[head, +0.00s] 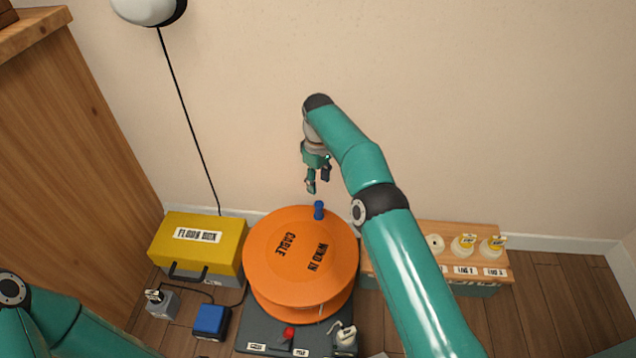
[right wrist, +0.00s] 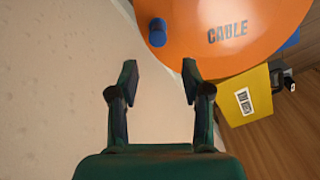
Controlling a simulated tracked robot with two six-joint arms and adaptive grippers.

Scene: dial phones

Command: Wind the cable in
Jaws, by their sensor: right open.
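The orange cable reel (head: 290,255) stands on a dark grey base (head: 262,338), with "CABLE" and "WIND IN" lettered on its top. A blue crank knob (head: 319,210) sticks up near the reel's back edge. My right gripper (head: 318,186) is open and empty, above and just behind the knob. In the right wrist view the gripper (right wrist: 160,80) points toward the reel (right wrist: 225,30), and the blue knob (right wrist: 158,32) lies ahead between and beyond the fingertips, apart from them. My left arm shows at the lower left; its gripper is out of view.
A yellow floor box (head: 200,240) stands left of the reel. A blue block (head: 211,321) and a grey plug (head: 160,302) lie in front of it. A red switch (head: 289,332) is on the base. A wooden-topped box (head: 462,233) with pale fittings stands right, behind my right arm.

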